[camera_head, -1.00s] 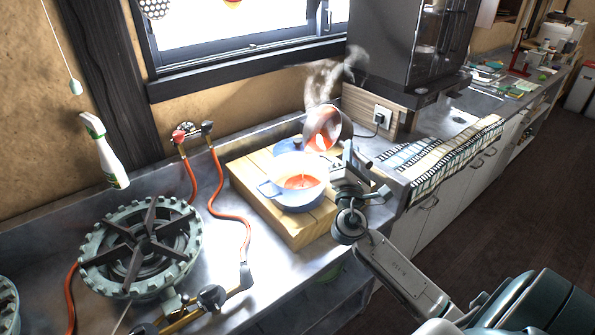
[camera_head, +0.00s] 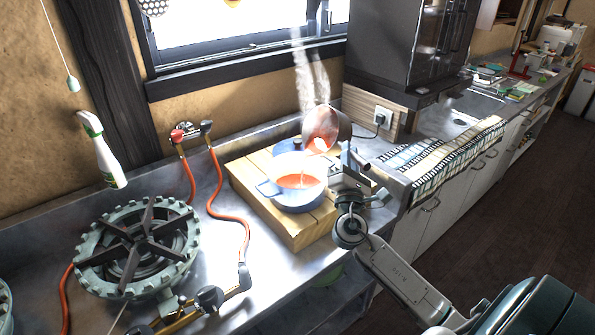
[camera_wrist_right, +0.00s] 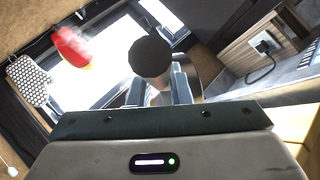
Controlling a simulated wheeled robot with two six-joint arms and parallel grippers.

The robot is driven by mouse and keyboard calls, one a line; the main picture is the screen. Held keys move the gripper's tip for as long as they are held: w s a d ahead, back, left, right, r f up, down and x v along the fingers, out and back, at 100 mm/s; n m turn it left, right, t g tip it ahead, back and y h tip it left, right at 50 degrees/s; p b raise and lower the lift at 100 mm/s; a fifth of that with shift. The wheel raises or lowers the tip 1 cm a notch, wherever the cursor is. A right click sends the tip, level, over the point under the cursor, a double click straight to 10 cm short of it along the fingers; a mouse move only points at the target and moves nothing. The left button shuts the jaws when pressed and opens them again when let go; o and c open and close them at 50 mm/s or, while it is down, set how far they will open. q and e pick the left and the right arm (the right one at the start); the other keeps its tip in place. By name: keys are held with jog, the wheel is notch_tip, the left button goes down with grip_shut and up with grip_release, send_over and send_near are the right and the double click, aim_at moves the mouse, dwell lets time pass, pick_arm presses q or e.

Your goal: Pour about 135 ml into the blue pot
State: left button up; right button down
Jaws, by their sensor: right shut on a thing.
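The blue pot (camera_head: 300,199) stands upright on a wooden block, with orange-red liquid inside. A copper-coloured pan (camera_head: 327,122) is tilted above its right rear rim. A little orange-red liquid shows at the pan's mouth, and a thin pale stream seems to run down into the pot. My right gripper (camera_head: 346,176) is right of the pot, shut on the pan's handle; the grip itself is mostly hidden in the head view. In the right wrist view its fingers (camera_wrist_right: 158,90) stand below a dark round shape (camera_wrist_right: 150,56), perhaps the handle's end. My left gripper is not in view.
The wooden block (camera_head: 305,233) sits on the metal counter. A gas burner (camera_head: 140,250) and red hoses (camera_head: 219,200) lie to the left. A blue lid-like thing (camera_head: 284,146) is behind the pot. A striped towel (camera_head: 447,160) and wall socket (camera_head: 383,117) are to the right.

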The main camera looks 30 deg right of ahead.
jog(key=shift+a+f+n+t+b, duration=0.1)
jog(key=shift+a+n+t+b, duration=0.1)
jog(key=shift+n+t+b, duration=0.15)
jog(key=shift+a, duration=0.1)
